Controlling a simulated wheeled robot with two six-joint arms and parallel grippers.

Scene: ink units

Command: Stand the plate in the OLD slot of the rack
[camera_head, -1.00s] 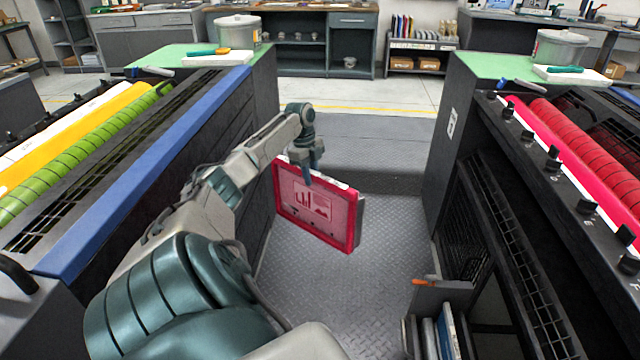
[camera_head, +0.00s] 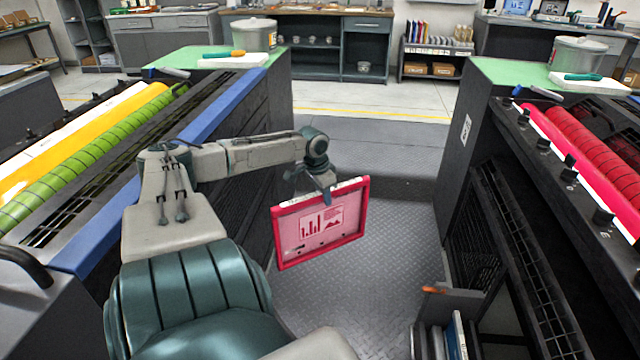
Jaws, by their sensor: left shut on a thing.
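A pink-red framed plate (camera_head: 290,222) with a printed chart on its face hangs upright in the aisle, its face turned toward me. My left gripper (camera_head: 327,192) is shut on the plate's top edge, a little right of its middle, and holds it clear of the floor. A rack (camera_head: 455,303) with upright plates in it stands at the bottom right, partly cut off by the picture edge. An orange tab shows at its back. I cannot read any OLD label on it. My right gripper is not in view.
A press with yellow and green rollers (camera_head: 95,155) and a blue rail stands on the left. A press with red rollers (camera_head: 590,150) stands on the right. The diamond-plate floor (camera_head: 400,255) between them is clear. Green-topped cabinets (camera_head: 500,72) carry tubs.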

